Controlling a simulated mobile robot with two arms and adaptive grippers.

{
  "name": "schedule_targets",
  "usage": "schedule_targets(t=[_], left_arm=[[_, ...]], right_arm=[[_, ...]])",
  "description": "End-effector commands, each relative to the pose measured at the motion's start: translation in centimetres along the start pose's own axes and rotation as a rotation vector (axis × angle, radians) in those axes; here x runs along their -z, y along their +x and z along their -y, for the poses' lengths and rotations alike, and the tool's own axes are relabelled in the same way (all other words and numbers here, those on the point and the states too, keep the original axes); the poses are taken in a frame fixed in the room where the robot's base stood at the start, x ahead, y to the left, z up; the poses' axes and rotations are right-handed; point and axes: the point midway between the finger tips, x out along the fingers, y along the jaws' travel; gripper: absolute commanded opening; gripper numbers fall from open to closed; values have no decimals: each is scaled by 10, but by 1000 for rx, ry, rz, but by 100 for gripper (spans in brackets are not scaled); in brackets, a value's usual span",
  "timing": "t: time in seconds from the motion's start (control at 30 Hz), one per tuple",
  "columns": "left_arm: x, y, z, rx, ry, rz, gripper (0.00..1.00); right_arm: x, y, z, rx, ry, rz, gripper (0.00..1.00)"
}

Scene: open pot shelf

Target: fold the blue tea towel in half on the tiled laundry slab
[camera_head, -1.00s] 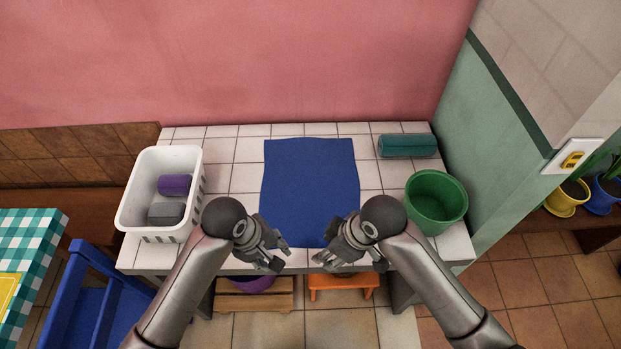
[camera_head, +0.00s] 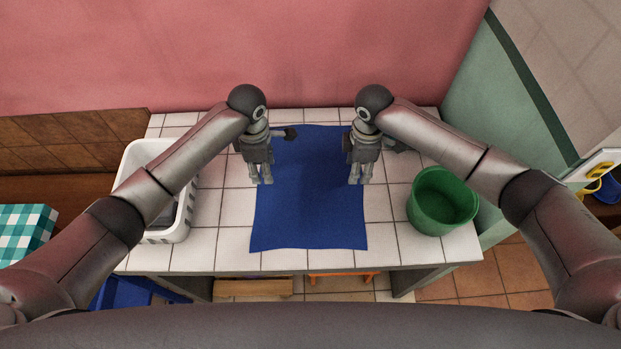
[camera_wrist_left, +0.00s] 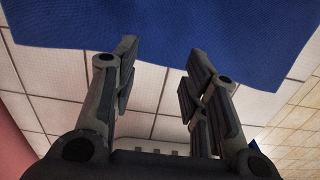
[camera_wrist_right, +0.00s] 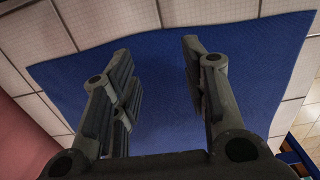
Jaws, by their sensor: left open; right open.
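The blue tea towel (camera_head: 308,215) lies flat and unfolded on the white tiled laundry slab (camera_head: 222,240). Its near edge is close to the slab's front. My left gripper (camera_head: 261,182) is open and empty over the towel's left side; in the left wrist view the towel (camera_wrist_left: 190,30) lies past its fingers. My right gripper (camera_head: 359,183) is open and empty over the towel's right side; in the right wrist view the towel (camera_wrist_right: 160,95) spreads beneath its fingers. My arms hide parts of the towel's far side corners.
A white basket (camera_head: 181,225) stands at the slab's left end, partly behind my left arm. A green bucket (camera_head: 442,203) stands at the right. A pink wall (camera_head: 310,50) rises behind the slab.

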Motion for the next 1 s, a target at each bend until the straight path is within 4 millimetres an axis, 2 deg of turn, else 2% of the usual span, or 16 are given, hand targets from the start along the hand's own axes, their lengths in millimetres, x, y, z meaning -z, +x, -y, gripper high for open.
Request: schedule_targets(t=[0.2,0.33,0.83,1.0], left_arm=[[-1,31,0,0,2,0,41],[-1,40,0,-1,3,1,41],[-1,48,0,-1,3,1,41],[-1,46,0,-1,3,1,31]], right_arm=[[1,31,0,0,1,-1,41],[1,40,0,-1,0,-1,41],[1,48,0,-2,0,-1,41],[1,46,0,-1,0,-1,31]])
